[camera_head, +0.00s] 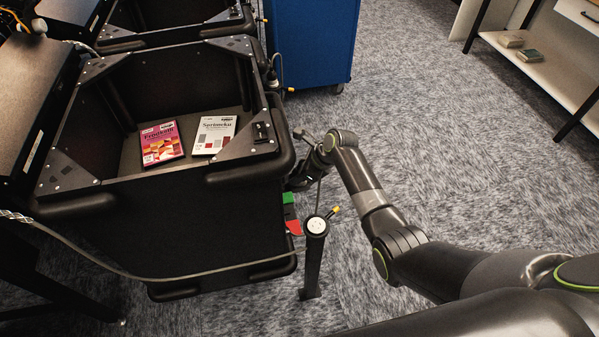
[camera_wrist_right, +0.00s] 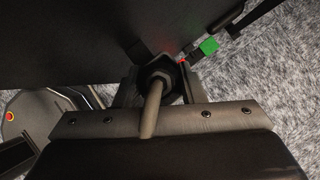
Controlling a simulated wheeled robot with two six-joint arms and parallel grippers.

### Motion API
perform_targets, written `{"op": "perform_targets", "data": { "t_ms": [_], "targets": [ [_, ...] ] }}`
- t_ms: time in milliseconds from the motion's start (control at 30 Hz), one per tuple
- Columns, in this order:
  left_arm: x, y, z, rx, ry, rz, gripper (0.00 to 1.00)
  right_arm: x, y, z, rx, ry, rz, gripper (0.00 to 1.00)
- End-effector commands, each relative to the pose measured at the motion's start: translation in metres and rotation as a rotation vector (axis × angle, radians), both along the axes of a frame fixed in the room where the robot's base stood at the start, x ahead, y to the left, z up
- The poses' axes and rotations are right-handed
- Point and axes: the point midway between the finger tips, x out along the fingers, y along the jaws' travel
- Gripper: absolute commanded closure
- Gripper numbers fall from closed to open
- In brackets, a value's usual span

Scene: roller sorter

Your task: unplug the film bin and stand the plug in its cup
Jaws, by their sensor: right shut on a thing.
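The black film bin (camera_head: 190,235) stands at left, with two books inside. My right gripper (camera_head: 298,182) is low against the bin's right side, partly hidden by its own arm. In the right wrist view, my right gripper (camera_wrist_right: 160,82) is shut on a dark plug (camera_wrist_right: 157,73) with a thick grey-brown cable running back toward the camera. The plug's front faces the dark bin wall; whether it is seated in a socket cannot be told. A black post (camera_head: 313,265) with a pale round top stands beside the bin; I cannot tell whether it is the cup. My left gripper is out of view.
Green (camera_head: 288,198) and red (camera_head: 294,227) parts sit on the bin's side near the gripper. A grey cable (camera_head: 150,277) crosses the bin's front toward the post. A blue cabinet (camera_head: 310,45) stands behind. Carpet at right is clear beyond my arm.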

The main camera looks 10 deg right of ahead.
Motion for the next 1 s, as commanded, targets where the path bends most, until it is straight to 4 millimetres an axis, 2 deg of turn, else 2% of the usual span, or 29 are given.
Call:
{"op": "perform_targets", "data": {
  "t_ms": [67,100,233,467,500,567,733,1000],
  "targets": [
    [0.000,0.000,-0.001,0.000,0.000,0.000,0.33,-0.003,0.000,-0.005,-0.001,0.010,0.000,0.91],
    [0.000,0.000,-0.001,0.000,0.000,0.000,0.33,-0.003,0.000,-0.005,-0.001,0.011,-0.001,0.60],
    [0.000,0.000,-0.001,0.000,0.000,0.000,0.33,-0.004,0.000,-0.006,-0.002,0.013,-0.001,0.44],
    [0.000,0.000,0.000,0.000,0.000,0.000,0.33,-0.005,-0.002,-0.006,-0.002,0.015,-0.002,0.43],
    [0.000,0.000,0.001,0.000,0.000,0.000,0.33,-0.005,-0.003,-0.004,-0.002,0.014,-0.002,0.38],
    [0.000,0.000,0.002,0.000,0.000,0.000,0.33,-0.006,-0.005,0.001,-0.003,0.012,-0.003,0.38],
    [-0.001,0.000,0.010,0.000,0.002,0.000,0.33,-0.012,-0.017,0.024,-0.004,0.006,-0.003,0.38],
    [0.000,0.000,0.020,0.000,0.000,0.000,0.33,-0.027,-0.042,0.074,-0.004,-0.001,-0.002,0.38]
  ]
}}
